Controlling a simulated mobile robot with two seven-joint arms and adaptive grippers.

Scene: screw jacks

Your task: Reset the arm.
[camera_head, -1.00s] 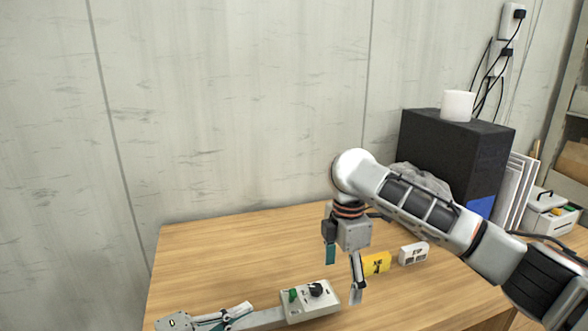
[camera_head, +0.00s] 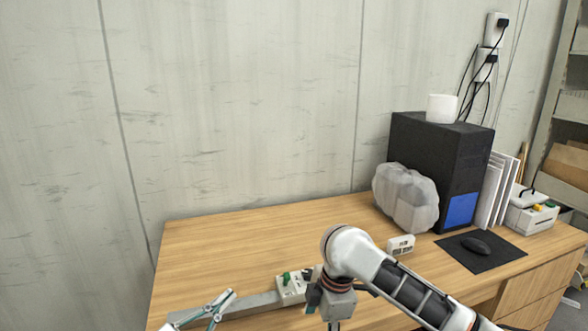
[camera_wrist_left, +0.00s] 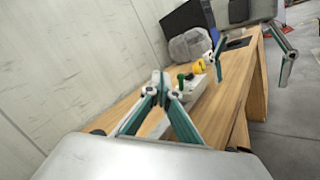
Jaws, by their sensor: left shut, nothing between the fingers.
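My left gripper (camera_head: 222,302) is low at the front left of the wooden desk in the head view. Its teal-and-grey fingers are shut with nothing between them. In the left wrist view its fingers (camera_wrist_left: 161,80) meet in front of the palm, with the desk and wall beyond. My right gripper (camera_head: 325,308) hangs beside the control box, partly cut off by the lower edge. In the left wrist view its two fingers (camera_wrist_left: 253,60) are spread wide and look empty.
A small white block (camera_head: 401,244) is behind my right arm. A wrapped grey bundle (camera_head: 405,198), black case (camera_head: 435,155) and mouse mat (camera_head: 500,258) are further right. The desk's back left is clear.

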